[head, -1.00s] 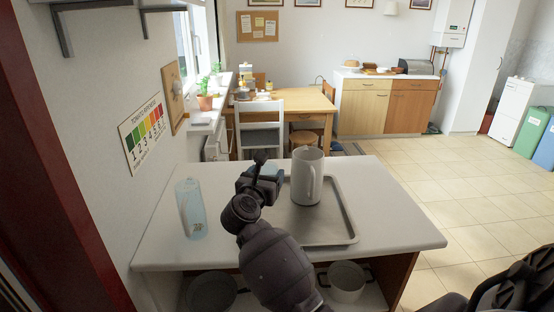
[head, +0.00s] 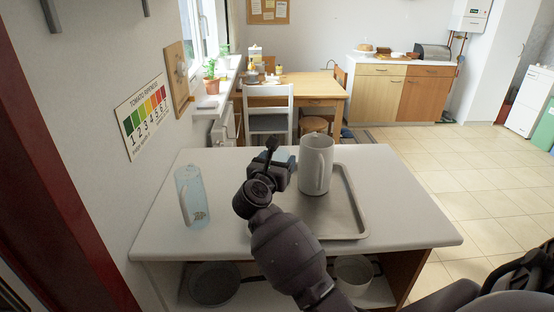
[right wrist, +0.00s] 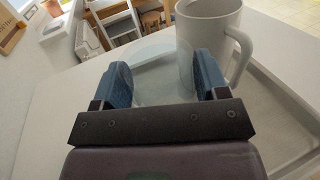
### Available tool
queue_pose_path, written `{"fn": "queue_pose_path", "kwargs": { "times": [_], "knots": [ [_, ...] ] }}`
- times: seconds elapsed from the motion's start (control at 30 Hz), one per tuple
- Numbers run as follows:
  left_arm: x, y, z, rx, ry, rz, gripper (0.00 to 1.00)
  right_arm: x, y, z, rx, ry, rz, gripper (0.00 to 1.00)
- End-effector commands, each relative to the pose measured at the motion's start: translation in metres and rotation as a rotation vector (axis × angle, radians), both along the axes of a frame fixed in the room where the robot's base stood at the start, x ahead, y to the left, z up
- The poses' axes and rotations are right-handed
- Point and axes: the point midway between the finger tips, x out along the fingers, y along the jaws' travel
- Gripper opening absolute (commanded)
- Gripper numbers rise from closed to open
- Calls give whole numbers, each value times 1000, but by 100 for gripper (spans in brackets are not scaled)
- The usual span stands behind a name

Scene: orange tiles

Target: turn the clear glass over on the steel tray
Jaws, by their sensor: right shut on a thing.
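The clear glass (right wrist: 160,84) is a faint see-through shape between my right fingers in the right wrist view. My right gripper (right wrist: 163,80) is shut on it, with one blue-padded finger on each side. In the head view my right gripper (head: 280,168) is over the left part of the steel tray (head: 346,228), and the glass is mostly hidden there. I cannot tell which way up the glass is, or whether it touches the tray. My left gripper is not in view.
A grey-white mug (head: 316,165) stands on the tray just right of my right gripper; its handle shows in the right wrist view (right wrist: 240,52). Pots sit on the shelf below.

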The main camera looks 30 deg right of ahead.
Motion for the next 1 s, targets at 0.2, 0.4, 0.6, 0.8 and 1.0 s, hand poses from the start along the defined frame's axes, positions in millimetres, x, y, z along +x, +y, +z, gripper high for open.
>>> {"fn": "queue_pose_path", "kwargs": {
  "times": [0.2,0.4,0.6,0.8,1.0],
  "knots": [
    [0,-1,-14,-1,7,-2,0,0,0,-17,-1,1,0,33],
    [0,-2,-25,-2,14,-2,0,0,0,-30,-1,2,1,33],
    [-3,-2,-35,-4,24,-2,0,0,0,-43,0,1,0,33],
    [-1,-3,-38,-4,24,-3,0,0,0,-56,2,1,0,33],
    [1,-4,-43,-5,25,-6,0,0,0,-68,0,1,0,33]
  ]
}}
